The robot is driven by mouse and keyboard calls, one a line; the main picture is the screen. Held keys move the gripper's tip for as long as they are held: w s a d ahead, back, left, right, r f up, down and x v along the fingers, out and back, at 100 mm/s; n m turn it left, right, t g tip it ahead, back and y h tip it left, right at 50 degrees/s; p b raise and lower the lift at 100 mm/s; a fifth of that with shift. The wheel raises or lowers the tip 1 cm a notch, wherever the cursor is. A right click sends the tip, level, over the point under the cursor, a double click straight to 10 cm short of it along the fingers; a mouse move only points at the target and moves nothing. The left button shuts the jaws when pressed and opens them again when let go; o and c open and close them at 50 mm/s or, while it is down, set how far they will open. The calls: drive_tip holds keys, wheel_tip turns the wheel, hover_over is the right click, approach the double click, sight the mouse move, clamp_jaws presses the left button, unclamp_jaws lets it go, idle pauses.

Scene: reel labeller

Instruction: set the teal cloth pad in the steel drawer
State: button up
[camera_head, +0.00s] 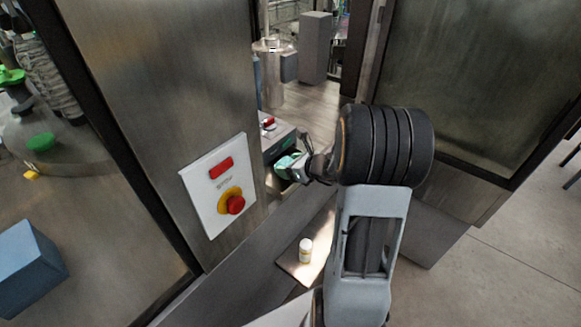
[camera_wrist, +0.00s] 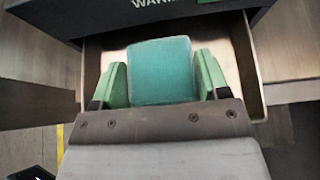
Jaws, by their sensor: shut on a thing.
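The teal cloth pad (camera_wrist: 160,68) is between the two green fingers of my gripper (camera_wrist: 162,82) in the wrist view. My gripper is shut on it. The steel drawer (camera_wrist: 246,62) is pulled out under a dark housing, with its pale side walls showing on both sides of the fingers. The pad is over or within the drawer's opening; I cannot tell whether it touches the floor. In the head view my gripper (camera_head: 293,166) is at the machine's front, beside the steel panel, and mostly hides the drawer.
A steel panel with a white control plate (camera_head: 212,207) and a red stop button (camera_head: 236,205) stands left of my gripper. A small white bottle (camera_head: 305,249) stands on a ledge (camera_head: 290,264) below. A dark housing (camera_wrist: 105,15) overhangs the drawer's back. Open floor lies at right.

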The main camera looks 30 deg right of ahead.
drive_tip(key=o, duration=0.9)
drive_tip(key=shift+s+f, duration=0.25)
drive_tip(key=shift+f, duration=0.4)
drive_tip(key=shift+r+p, duration=0.55)
drive_tip(key=shift+p, duration=0.05)
drive_tip(key=shift+d+r, duration=0.15)
drive_tip(key=shift+r, duration=0.15)
drive_tip(key=v, duration=1.1)
drive_tip(key=shift+r, duration=0.35)
drive_tip(key=shift+d, duration=0.15)
